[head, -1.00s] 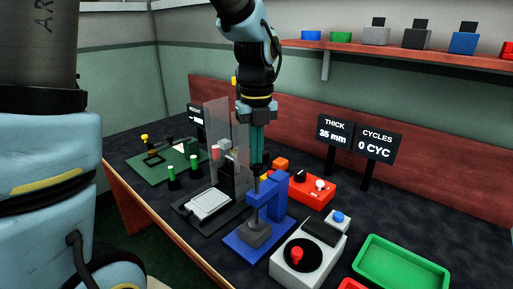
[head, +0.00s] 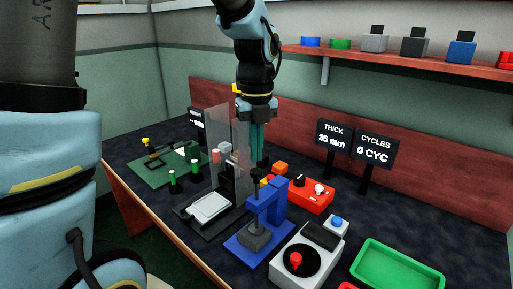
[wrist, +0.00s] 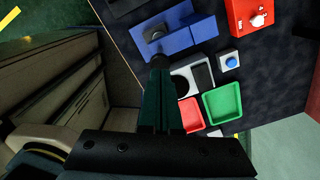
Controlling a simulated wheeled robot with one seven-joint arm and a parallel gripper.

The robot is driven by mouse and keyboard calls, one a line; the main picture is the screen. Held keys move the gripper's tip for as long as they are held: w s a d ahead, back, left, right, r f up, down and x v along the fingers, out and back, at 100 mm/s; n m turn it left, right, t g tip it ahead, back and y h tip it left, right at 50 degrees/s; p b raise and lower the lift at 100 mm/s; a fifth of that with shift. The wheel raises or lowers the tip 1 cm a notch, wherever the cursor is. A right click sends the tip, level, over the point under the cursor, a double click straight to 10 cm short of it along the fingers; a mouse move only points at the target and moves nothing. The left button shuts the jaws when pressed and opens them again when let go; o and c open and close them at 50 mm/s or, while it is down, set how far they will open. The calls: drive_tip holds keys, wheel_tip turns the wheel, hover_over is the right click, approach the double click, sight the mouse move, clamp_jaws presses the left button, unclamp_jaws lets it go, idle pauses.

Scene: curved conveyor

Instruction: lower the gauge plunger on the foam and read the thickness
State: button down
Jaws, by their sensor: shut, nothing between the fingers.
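The blue thickness gauge (head: 278,204) stands on the bench, with a grey foam block (head: 257,238) on its base. Its plunger (head: 256,180) has a dark knob and stands upright above the foam. Whether the plunger's foot touches the foam I cannot tell. My gripper (head: 257,160) is shut and empty, pointing down over the knob. Its tips look close to the knob, and contact cannot be judged. In the wrist view the shut fingers (wrist: 158,72) overlap part of the knob (wrist: 158,60). The THICK display (head: 333,135) reads 35 mm.
A clear upright panel (head: 218,130) and a black-based fixture (head: 207,208) stand left of the gauge. A grey box with a round dial (head: 300,262), a red box (head: 310,196) and a green tray (head: 402,268) are to the right. The CYCLES display (head: 374,150) reads 0 CYC.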

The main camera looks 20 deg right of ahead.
wheel_tip(320, 180, up, 5)
drive_tip(key=p, duration=0.4)
drive_tip(key=shift+r, duration=0.2)
drive_tip(key=a+f+n, duration=0.2)
drive_tip(key=a+n, duration=1)
drive_tip(key=n, duration=0.5)
drive_tip(key=w+a+f+n+t, duration=0.1)
drive_tip(key=a+f+n, duration=0.2)
drive_tip(key=a+n, duration=1)
drive_tip(key=n, duration=0.5)
drive_tip(key=shift+w+a+f+t, duration=0.15)
drive_tip(key=shift+a+f+t, duration=0.05)
drive_tip(key=shift+f+t, duration=0.15)
